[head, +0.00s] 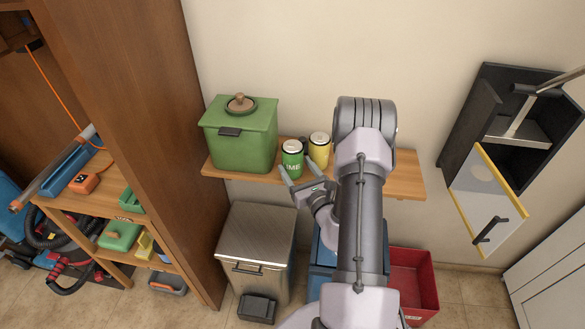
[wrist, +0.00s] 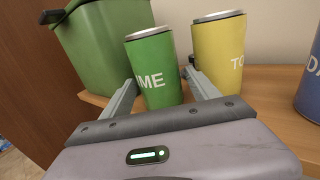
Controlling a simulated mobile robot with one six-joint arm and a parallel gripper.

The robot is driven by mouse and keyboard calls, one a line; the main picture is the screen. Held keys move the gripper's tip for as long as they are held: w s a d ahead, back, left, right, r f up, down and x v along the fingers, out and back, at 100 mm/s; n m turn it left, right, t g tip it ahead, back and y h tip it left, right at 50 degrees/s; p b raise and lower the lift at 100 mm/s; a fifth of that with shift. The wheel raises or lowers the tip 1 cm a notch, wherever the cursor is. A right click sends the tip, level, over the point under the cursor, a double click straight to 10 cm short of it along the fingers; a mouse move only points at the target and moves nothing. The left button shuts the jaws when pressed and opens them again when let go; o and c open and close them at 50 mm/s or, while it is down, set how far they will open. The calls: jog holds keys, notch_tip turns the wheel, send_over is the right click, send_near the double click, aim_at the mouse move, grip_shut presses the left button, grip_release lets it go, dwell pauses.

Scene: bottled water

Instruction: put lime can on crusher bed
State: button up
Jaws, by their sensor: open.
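The green lime can (head: 292,160) stands upright on a wooden wall shelf, with "IME" showing on its side. In the wrist view the lime can (wrist: 155,66) stands between the two open fingers of my gripper (wrist: 158,92), slightly tilted in the picture. I cannot tell whether either finger touches it. In the head view my gripper (head: 300,176) is at the shelf's front edge, right at the can. The crusher (head: 512,120) appears to be the dark wall-mounted unit at the right, its white door open with a yellow edge; its light bed (head: 522,130) shows inside.
A yellow can (head: 319,149) stands close right of the lime can; a blue can (wrist: 311,82) is farther right. A green lidded bin (head: 240,135) is at the left of the shelf (head: 405,178). Below are a metal bin (head: 256,245) and a red crate (head: 414,280).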

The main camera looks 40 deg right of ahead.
jog(key=x, duration=0.3)
jog(key=shift+w+f, duration=0.15)
jog(key=shift+f, duration=0.05)
jog(key=shift+r, duration=0.1)
jog(key=c, duration=1.2)
